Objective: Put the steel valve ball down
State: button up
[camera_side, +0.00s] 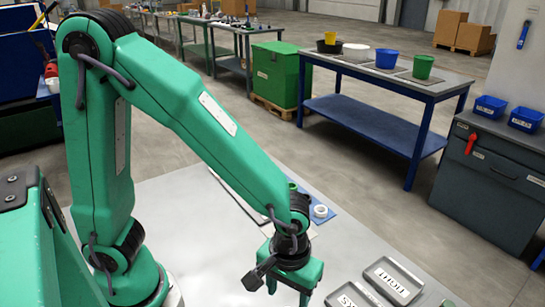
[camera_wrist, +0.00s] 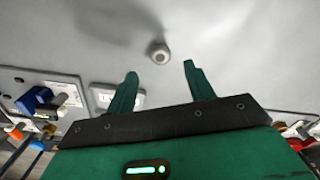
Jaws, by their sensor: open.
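The steel valve ball (camera_wrist: 161,55) is a small round grey piece with a pale spot in its middle. In the wrist view it lies on the bare grey table, with a dark shadow beside it. My gripper (camera_wrist: 160,69) is open, its two green fingers apart. The ball shows just beyond the fingertips, between their lines, and no finger appears to touch it. In the side view my gripper (camera_side: 292,281) is low over the table near the bottom edge. Its fingertips are partly cut off there, and the ball is not visible.
A tray labelled LIGHT (camera_side: 393,281) lies right of my gripper, with another labelled tray (camera_side: 352,296) beside it. A white ring (camera_side: 320,211) lies on a blue mat behind the gripper. The table around the ball is clear.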

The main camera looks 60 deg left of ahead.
jog(key=shift+r, duration=2.9)
jog(key=s+a+r+m+t, duration=0.1)
jog(key=a+r+m+t, duration=0.1)
jog(key=a+r, duration=0.3)
jog(key=a+r+m+t, duration=0.2)
jog(key=a+r, duration=0.4)
jog(key=a, duration=0.6)
jog(key=shift+s+r+t, duration=0.2)
jog(key=shift+s+t, duration=0.15)
jog(key=shift+t, duration=0.25)
jog(key=shift+o, duration=0.5)
jog(key=shift+s+a+r+m, duration=0.25)
jog(key=shift+s+a+m, duration=0.1)
jog(key=shift+a, duration=0.2)
